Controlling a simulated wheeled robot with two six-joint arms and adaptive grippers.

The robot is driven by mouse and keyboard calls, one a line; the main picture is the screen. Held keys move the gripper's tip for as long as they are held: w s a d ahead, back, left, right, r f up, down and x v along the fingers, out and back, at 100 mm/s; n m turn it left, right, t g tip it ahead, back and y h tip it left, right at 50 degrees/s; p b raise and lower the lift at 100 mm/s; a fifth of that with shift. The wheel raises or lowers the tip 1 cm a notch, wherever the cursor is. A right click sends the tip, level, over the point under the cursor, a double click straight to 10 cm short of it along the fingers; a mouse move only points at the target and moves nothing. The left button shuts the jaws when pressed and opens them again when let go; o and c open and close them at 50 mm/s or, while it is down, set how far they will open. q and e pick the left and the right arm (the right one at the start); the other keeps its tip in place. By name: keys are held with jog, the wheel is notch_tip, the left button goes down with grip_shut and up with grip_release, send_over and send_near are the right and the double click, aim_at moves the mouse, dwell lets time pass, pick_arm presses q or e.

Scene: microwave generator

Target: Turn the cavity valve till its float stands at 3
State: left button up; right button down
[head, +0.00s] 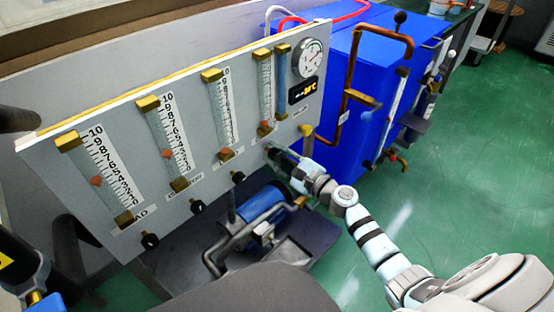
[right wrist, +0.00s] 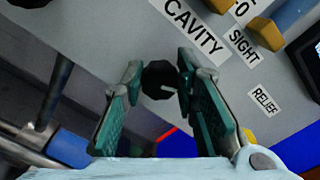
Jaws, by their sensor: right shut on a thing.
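The cavity valve is a small black knob (right wrist: 160,80) below the CAVITY label (right wrist: 188,28) in the right wrist view. My right gripper (right wrist: 158,72) has its two teal-padded fingers on either side of the knob and is shut on it; in the head view the gripper (head: 274,152) is at the panel's lower right and hides the knob. Above it stands the narrow cavity flow tube (head: 264,88). Its small orange float (head: 264,125) sits near the bottom end; the scale is too small to read. My left gripper is not in view.
Other flow tubes with orange floats stand on the grey panel (head: 130,80), with black knobs (head: 197,207) below. A blue sight tube (head: 282,68) and a round gauge (head: 308,58) are at right. A blue cabinet (head: 335,90) and a blue pump (head: 260,203) are close to my right arm.

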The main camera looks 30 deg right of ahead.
jog(key=n+b, duration=0.1)
jog(key=n, duration=0.1)
jog(key=shift+f+n+b, duration=0.15)
jog(key=shift+n+b, duration=0.15)
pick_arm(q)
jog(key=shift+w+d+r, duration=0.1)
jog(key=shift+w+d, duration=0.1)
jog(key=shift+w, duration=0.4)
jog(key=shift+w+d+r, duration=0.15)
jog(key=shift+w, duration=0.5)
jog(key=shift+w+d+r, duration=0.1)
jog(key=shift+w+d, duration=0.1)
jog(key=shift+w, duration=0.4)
pick_arm(e)
jog(key=shift+n, duration=0.6)
jog(key=c, duration=1.3)
grip_release()
jog(key=shift+s, duration=0.1)
jog(key=v, duration=0.7)
jog(key=shift+s, duration=0.15)
